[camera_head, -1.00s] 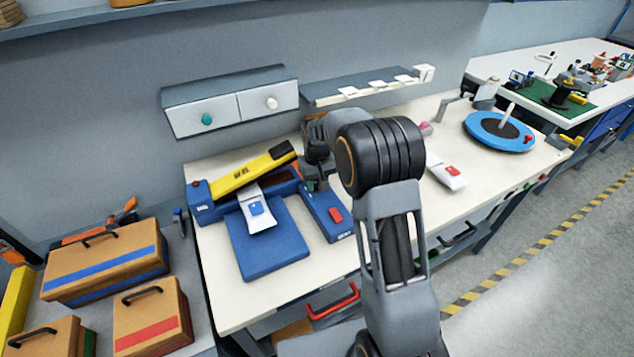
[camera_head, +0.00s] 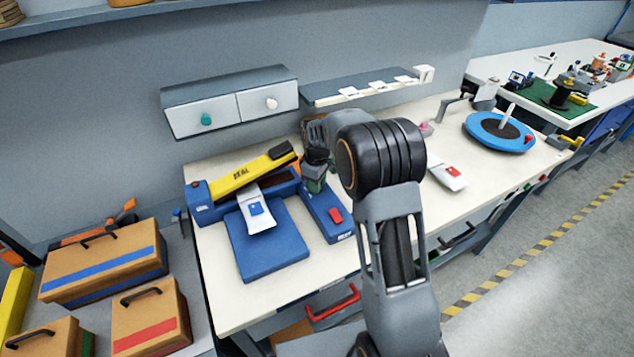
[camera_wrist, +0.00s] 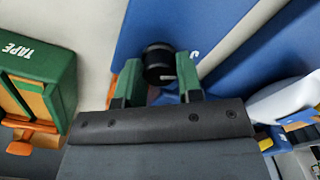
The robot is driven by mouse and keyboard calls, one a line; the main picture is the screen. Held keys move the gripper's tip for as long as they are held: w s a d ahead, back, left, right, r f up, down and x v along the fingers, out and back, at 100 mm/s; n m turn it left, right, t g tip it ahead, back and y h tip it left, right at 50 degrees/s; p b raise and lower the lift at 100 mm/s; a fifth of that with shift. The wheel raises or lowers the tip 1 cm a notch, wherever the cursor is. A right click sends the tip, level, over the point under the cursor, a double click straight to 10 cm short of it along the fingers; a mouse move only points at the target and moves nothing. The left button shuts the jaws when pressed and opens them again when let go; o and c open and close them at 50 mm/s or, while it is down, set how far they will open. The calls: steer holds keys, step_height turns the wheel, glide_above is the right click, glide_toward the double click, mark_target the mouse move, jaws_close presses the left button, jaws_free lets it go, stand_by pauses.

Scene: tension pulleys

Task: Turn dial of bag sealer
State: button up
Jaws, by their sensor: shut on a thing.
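The bag sealer has a blue body (camera_head: 206,210) and a yellow sealing arm (camera_head: 238,178) tilted up to the right. Its blue control box (camera_head: 321,212) carries a red button (camera_head: 335,215). A white bag with a blue label (camera_head: 258,213) lies under the arm. The black dial (camera_wrist: 158,62) sits on a blue surface in the wrist view. My gripper (camera_wrist: 161,75) is shut on the dial, with a green finger on each side. In the head view my gripper (camera_head: 315,178) is over the back of the control box and hides the dial.
A green tape box (camera_wrist: 38,75) shows at the left of the wrist view. A white bag with a red label (camera_head: 448,174) and a blue turntable (camera_head: 499,132) stand to the right. A drawer unit (camera_head: 232,105) hangs behind. The bench front is clear.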

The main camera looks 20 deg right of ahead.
steer(key=shift+n, duration=0.3)
stand_by(0.4)
steer(key=o, duration=0.9)
step_height(320, 180, up, 14)
steer(key=shift+f, duration=0.1)
